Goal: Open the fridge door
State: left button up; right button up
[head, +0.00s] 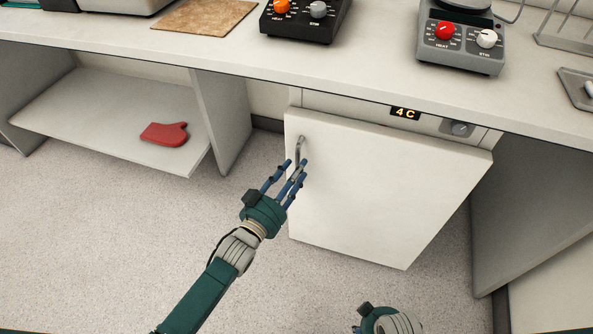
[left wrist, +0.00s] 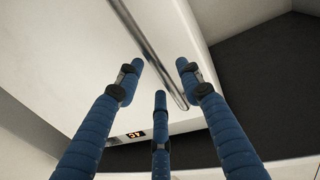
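The white fridge door (head: 385,185) is under the counter and looks shut. Its vertical metal handle (head: 301,148) is near the door's left edge. My left gripper (head: 296,170) is at the handle with its blue fingers spread. In the left wrist view, the handle bar (left wrist: 150,45) runs between the fingertips of the open left gripper (left wrist: 160,75). The fingers are not closed on it, and I cannot tell whether any finger touches it. Part of my right gripper (head: 372,320) shows at the bottom edge of the head view; its fingers are not visible.
A lit "4 C" display (head: 405,113) and a knob (head: 460,129) are above the door. Two hot plates (head: 300,15) (head: 462,45) stand on the counter (head: 370,80). A red mitt (head: 165,134) lies on the low shelf (head: 90,110) at left. The floor (head: 130,230) before the fridge is clear.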

pick_arm(q)
jog(key=shift+w+d, duration=0.3)
jog(key=shift+w, duration=0.15)
jog(key=shift+c, duration=0.2)
grip_shut()
jog(key=shift+s, duration=0.15)
